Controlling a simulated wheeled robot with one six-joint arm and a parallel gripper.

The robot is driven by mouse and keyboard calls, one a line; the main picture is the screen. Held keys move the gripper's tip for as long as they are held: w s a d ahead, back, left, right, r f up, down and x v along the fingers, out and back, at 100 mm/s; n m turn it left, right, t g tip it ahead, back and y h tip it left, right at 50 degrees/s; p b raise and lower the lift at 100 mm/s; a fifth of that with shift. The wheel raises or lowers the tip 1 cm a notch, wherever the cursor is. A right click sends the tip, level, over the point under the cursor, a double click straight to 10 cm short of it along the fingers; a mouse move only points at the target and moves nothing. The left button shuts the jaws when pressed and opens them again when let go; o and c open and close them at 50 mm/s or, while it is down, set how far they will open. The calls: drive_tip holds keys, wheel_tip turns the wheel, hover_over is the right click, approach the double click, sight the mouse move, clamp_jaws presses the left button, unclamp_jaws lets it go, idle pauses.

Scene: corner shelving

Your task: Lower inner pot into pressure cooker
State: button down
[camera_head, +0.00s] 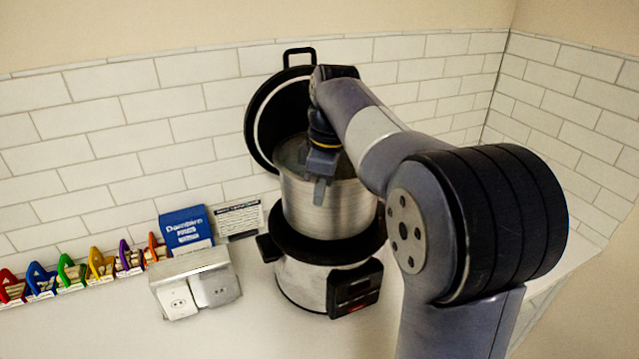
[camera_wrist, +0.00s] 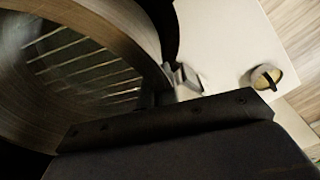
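The silver inner pot (camera_head: 325,212) is upright over the pressure cooker (camera_head: 303,278), with most of its wall showing above the cooker's black rim. I cannot tell how far its bottom is inside. The cooker's black lid (camera_head: 258,125) stands open behind the pot. My gripper (camera_head: 321,188) is at the pot's front rim, with a finger outside the wall, and appears shut on it. In the wrist view the pot's curved wall and lined interior (camera_wrist: 80,65) fill the left, and a fingertip (camera_wrist: 183,80) shows beside the rim. The other finger is hidden.
White outlet boxes (camera_head: 195,290), a blue box (camera_head: 186,228) and a printed card (camera_head: 239,220) stand left of the cooker. Several coloured clips (camera_head: 100,263) line up farther left. Tiled walls close off the back and right. The front counter is clear.

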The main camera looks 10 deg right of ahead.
sight(320, 222)
drive_tip(key=shift+f+b, duration=3.7)
drive_tip(key=shift+f, duration=0.2)
wheel_tip(320, 222, down, 6)
drive_tip(key=b, duration=0.3)
drive_tip(key=shift+f, duration=0.15)
drive_tip(key=c, duration=2.1)
unclamp_jaws()
drive_tip(key=shift+c, duration=0.2)
drive_tip(key=o, duration=0.5)
drive_tip(key=shift+w+f, duration=0.1)
drive_tip(key=shift+f, duration=0.05)
drive_tip(key=shift+o, duration=0.2)
drive_tip(key=shift+f, duration=0.15)
drive_tip(key=r, duration=0.3)
drive_tip(key=d+r, duration=0.1)
drive_tip(key=r, duration=0.7)
drive_tip(key=shift+s+d+r, duration=0.15)
drive_tip(key=shift+s+d, duration=0.05)
